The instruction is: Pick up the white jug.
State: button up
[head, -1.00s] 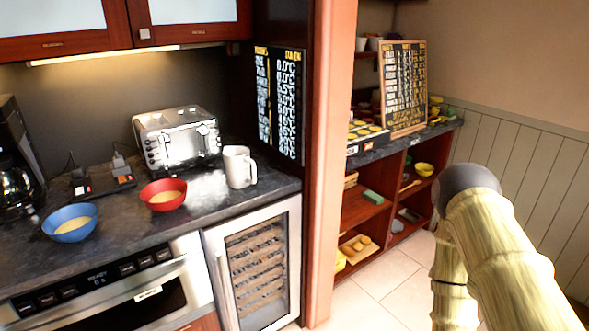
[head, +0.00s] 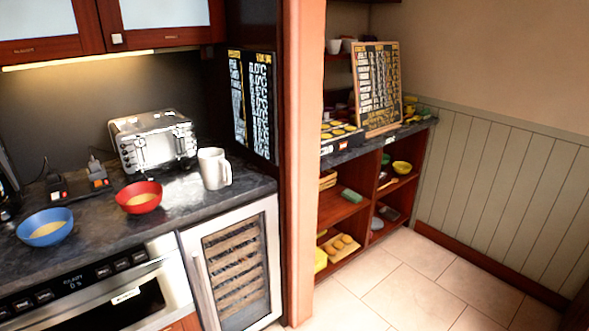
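The white jug (head: 213,169) stands upright on the dark stone counter (head: 112,218), near its right end. Its handle points to the right. It is in front of and to the right of the silver toaster (head: 153,141), with nothing on top of it. My gripper is not in view, so I cannot see whether it is open or shut.
A red bowl (head: 139,197) and a blue bowl (head: 45,227) stand left of the jug. The tiled floor (head: 410,275) at right is clear.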

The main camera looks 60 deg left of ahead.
aim_at(212, 163)
jog(key=z, duration=0.65)
jog(key=k, duration=1.5)
jog(key=u, duration=1.5)
